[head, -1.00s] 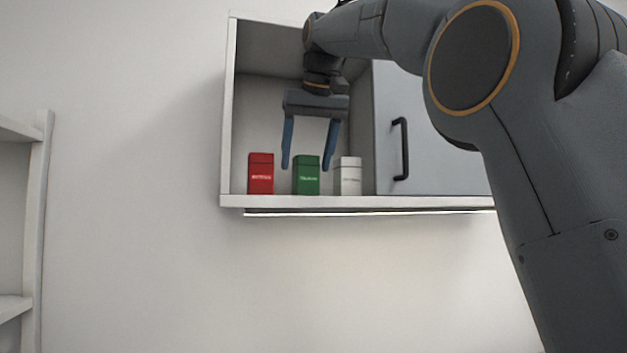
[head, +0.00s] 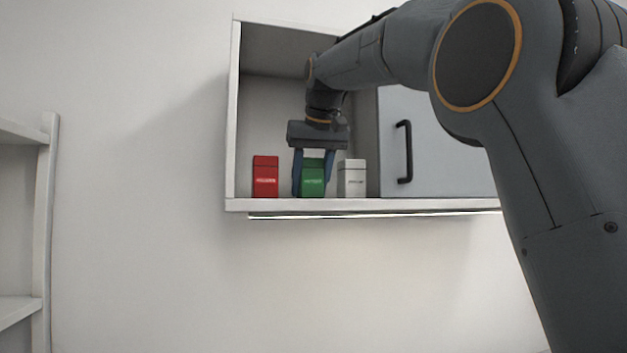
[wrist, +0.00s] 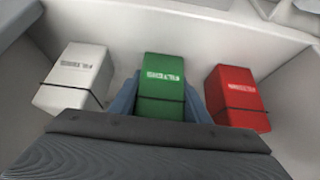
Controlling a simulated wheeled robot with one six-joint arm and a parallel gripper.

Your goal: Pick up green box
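The green box (head: 312,178) stands upright on the floor of the open wall cabinet, between a red box and a white box. My gripper (head: 312,188) points down over it, with one blue finger at each side of the box. In the wrist view the green box (wrist: 163,92) sits between the two fingers (wrist: 160,100). The fingers are spread about the box's width; I cannot tell whether they touch its sides. The box still rests on the cabinet floor.
The red box (head: 265,177) stands left and the white box (head: 352,178) right, each close to a finger. The cabinet (head: 232,120) has a side wall at left and a grey door (head: 440,150) with a black handle at right. A shelf unit (head: 45,220) is at far left.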

